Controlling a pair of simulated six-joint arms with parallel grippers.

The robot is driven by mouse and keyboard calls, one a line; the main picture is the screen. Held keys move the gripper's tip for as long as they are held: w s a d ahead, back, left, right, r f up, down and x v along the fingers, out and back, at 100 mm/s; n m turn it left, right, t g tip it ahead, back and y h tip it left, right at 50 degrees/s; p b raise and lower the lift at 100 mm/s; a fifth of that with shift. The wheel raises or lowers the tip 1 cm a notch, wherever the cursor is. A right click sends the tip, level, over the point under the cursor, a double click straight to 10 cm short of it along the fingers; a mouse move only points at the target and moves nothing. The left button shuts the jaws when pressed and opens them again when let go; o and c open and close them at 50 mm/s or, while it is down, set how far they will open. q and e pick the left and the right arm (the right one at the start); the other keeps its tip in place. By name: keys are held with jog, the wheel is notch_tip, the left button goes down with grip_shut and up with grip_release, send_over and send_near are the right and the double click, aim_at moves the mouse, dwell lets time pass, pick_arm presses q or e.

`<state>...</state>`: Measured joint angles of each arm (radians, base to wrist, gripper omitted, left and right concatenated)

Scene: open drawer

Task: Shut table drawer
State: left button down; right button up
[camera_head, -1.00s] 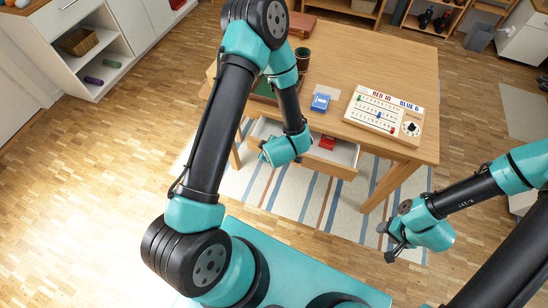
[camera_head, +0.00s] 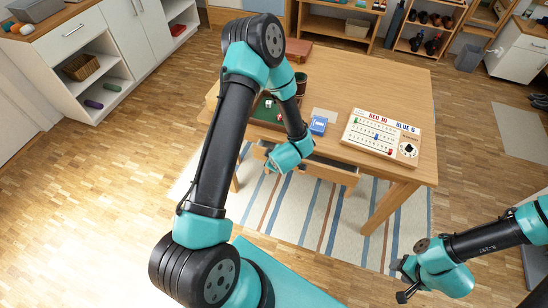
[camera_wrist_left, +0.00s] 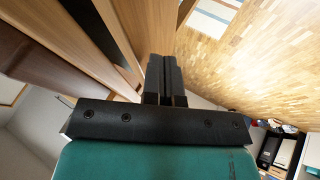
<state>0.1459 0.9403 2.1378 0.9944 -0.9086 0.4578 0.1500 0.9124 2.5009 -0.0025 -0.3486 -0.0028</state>
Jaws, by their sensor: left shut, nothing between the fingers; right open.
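The wooden table (camera_head: 390,90) has a drawer (camera_head: 335,174) under its near edge. The drawer stands partly open, with only a narrow strip of its inside showing below the tabletop. My left gripper (camera_head: 270,168) is at the left part of the drawer front; the head view does not make clear whether it touches. In the left wrist view its fingers (camera_wrist_left: 165,78) are shut together and empty, beside wooden panels with a dark gap between them. My right gripper (camera_head: 402,280) is open and empty, low at the right, away from the table.
On the tabletop are a scoreboard (camera_head: 382,137), a blue card box (camera_head: 318,125), a green tray (camera_head: 268,113) and a dark cup (camera_head: 300,84), partly behind my left arm. A striped rug (camera_head: 330,215) lies under the table. Floor between table and right gripper is clear.

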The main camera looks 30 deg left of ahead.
pick_arm(q)
jog(key=s+d+r, duration=0.5)
jog(key=s+r, duration=0.2)
jog(key=r, duration=0.1)
jog(key=shift+d, duration=0.35)
